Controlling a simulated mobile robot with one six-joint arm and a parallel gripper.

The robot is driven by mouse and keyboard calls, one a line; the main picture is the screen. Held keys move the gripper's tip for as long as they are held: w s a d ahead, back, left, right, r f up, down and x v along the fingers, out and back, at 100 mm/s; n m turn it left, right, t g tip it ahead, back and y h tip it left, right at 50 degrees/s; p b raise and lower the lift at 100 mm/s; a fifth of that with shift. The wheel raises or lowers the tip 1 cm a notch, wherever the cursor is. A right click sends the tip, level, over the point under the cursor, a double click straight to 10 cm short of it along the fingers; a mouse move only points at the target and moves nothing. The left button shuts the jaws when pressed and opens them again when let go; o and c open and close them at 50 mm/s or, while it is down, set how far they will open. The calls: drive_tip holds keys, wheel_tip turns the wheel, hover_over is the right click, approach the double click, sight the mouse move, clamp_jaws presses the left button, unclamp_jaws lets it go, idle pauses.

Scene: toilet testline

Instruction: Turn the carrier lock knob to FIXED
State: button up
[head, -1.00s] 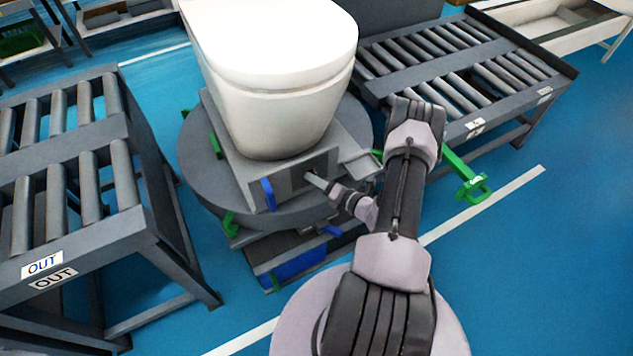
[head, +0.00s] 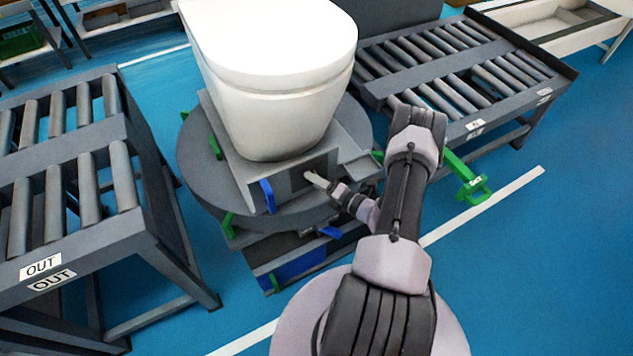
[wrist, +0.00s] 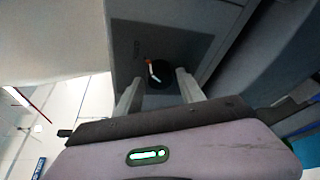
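The carrier lock knob (wrist: 158,75) is a small round black knob with a white pointer line and a red mark near it. It sits on a dark panel (wrist: 190,48) on the carrier's side. My gripper (wrist: 159,78) is open, with one finger on each side of the knob in the wrist view. I cannot tell whether the fingers touch it. In the head view my gripper (head: 309,177) is in front of the same dark panel, and the knob is hidden there. The lettering beside the knob is too faint to read.
A white toilet (head: 275,85) stands on the carrier (head: 243,172), above the round grey turntable (head: 195,150). A blue lever (head: 268,195) is left of my gripper. Roller conveyors stand at left (head: 70,200) and right (head: 460,70). Blue floor is free at right.

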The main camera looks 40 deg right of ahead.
drive_tip(key=shift+o, duration=0.5)
drive_tip(key=p+v, duration=0.5)
drive_tip(key=v, duration=1.2)
drive_tip(key=shift+s, duration=0.25)
drive_tip(key=shift+a, duration=0.1)
